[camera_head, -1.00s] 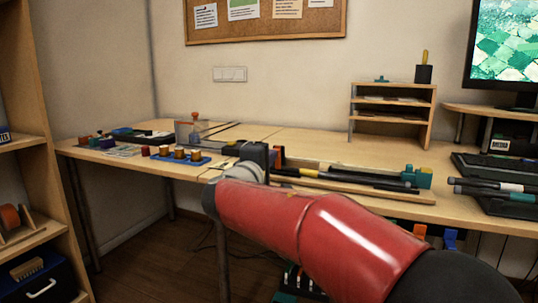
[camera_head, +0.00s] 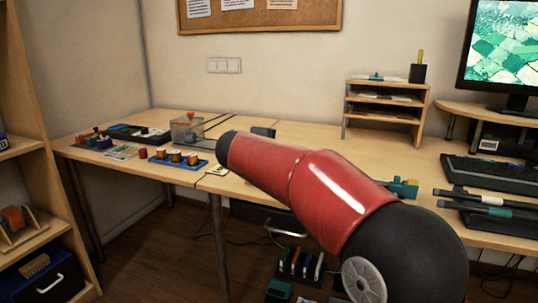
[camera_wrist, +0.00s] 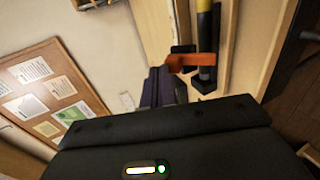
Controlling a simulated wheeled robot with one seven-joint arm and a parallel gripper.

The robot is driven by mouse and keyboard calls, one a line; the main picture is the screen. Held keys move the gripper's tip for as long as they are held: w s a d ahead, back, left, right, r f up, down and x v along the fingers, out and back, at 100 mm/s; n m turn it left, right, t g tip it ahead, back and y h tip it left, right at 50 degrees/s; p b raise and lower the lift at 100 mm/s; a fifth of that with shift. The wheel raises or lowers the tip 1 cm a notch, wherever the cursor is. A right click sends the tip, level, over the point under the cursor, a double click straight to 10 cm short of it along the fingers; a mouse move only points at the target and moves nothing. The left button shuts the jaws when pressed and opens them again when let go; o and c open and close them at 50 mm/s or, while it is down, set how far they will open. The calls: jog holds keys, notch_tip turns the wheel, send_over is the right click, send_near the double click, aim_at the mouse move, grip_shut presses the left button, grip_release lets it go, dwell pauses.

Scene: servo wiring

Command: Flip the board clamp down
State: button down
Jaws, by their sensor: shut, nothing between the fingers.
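In the wrist view an orange piece (camera_wrist: 190,61), which looks like the clamp's lever, lies across a dark rod with a yellow band. I cannot tell for certain that it is the board clamp. My gripper (camera_wrist: 160,80) is shut and empty, with its fingertips close to the left end of the orange piece. Whether they touch cannot be told. In the head view my red arm hides the clamp area, and only a dark part of what looks like my gripper (camera_head: 263,131) shows above the arm.
On the wooden table (camera_head: 290,135), a blue tray (camera_head: 180,163) of spools and a clear box (camera_head: 187,130) stand left of my arm. A small shelf (camera_head: 387,105) stands behind it on the right. A keyboard (camera_head: 490,172) and dark rods (camera_head: 485,205) lie at the right.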

jog(key=shift+w+d+f+b, duration=0.15)
jog(key=shift+w+d, duration=0.1)
jog(key=shift+w, duration=0.35)
jog(key=shift+w+d+b, duration=0.15)
jog(key=shift+w+d, duration=0.05)
jog(key=shift+w, duration=0.4)
jog(key=shift+r, duration=0.2)
jog(key=shift+r+p, duration=0.65)
jog(key=shift+r, duration=0.05)
jog(key=shift+r, duration=0.3)
notch_tip(320, 180, up, 13)
jog(key=p, duration=0.2)
jog(key=shift+r, duration=0.15)
jog(key=shift+s+a, duration=0.1)
jog(key=shift+s, duration=0.05)
